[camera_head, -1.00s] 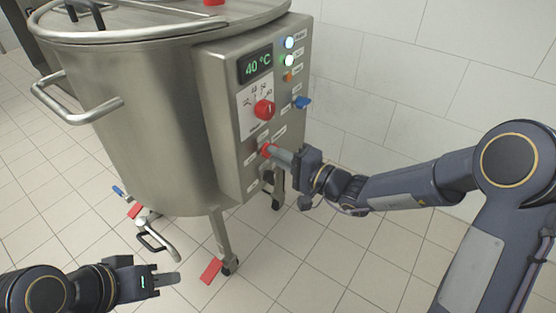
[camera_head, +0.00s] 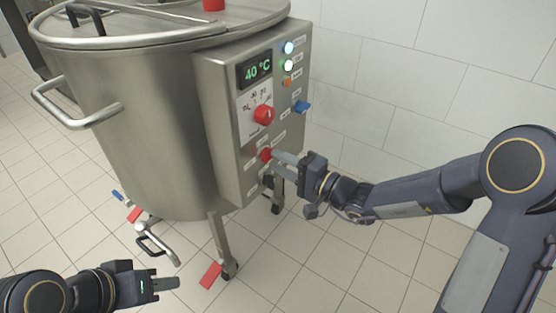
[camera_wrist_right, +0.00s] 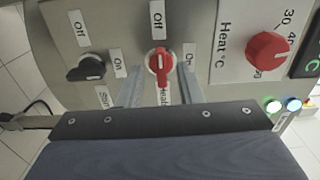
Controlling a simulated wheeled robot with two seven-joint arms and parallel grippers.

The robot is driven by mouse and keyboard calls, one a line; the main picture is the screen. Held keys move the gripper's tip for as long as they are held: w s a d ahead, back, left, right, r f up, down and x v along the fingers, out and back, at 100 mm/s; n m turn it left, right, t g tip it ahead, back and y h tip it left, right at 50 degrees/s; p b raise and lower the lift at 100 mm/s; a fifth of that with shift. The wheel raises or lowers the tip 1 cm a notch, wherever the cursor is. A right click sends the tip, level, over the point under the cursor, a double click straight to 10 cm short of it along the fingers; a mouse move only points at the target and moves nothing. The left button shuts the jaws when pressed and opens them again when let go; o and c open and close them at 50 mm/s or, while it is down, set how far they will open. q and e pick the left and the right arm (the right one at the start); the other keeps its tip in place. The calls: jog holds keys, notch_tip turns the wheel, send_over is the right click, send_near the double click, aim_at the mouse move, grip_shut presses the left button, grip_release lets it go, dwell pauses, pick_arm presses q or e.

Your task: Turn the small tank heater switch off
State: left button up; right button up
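The red heater switch (camera_head: 266,155) sits low on the control panel of the steel tank (camera_head: 150,120). In the right wrist view the red switch (camera_wrist_right: 160,66) stands lengthwise between an "Off" label above it and a "Heater" label below; an "On" label is to its right. My right gripper (camera_head: 280,157) is at the switch; its two fingers (camera_wrist_right: 160,88) are apart, one on each side of the red handle, with gaps visible. My left gripper (camera_head: 168,284) is low at the left, away from the panel; its finger opening is not clear.
Above the switch are a red heat dial (camera_head: 264,115) and a "40 °C" display (camera_head: 257,68). A blue knob (camera_head: 302,106) is on the panel's right. A black switch (camera_wrist_right: 86,68) is beside the red one. A valve pipe (camera_head: 157,245) and tank legs are below.

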jog(key=p+v, duration=0.1)
jog(key=v, duration=0.5)
jog(key=shift+d, duration=0.15)
jog(key=shift+s, duration=0.15)
